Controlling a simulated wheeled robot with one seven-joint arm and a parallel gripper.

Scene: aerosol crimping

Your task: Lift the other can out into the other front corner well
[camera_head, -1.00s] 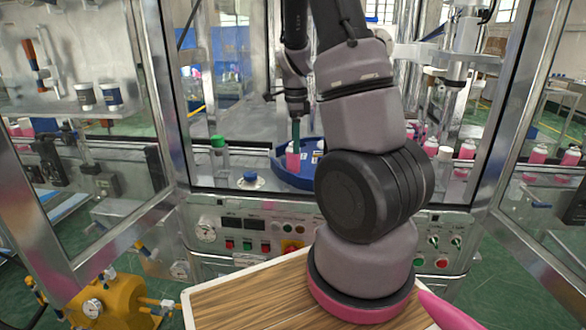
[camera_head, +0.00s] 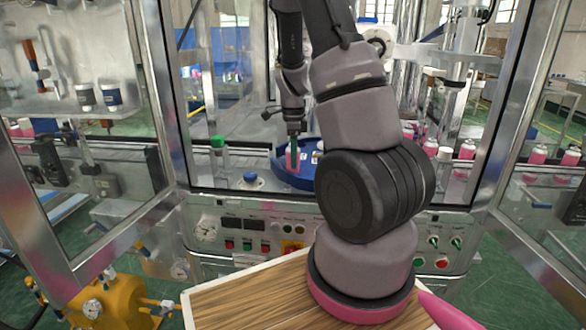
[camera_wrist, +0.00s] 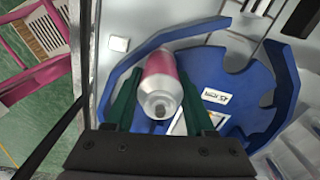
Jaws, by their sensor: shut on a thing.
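A pink can (camera_head: 291,162) with a silver top stands upright at the blue star-shaped wheel (camera_head: 277,170), inside the machine. In the wrist view the can (camera_wrist: 160,68) sits at the left of the blue wheel (camera_wrist: 235,95), close to the curved blue guide. My gripper (camera_head: 293,150) is around the can from above. Its green fingers (camera_wrist: 160,106) are shut on it, one on each side. The can's base is hidden, so I cannot tell whether it touches the surface below. Part of the wheel is hidden behind my arm in the head view.
Pink cans (camera_head: 466,150) stand at the right. Metal door posts (camera_head: 160,100) frame the opening.

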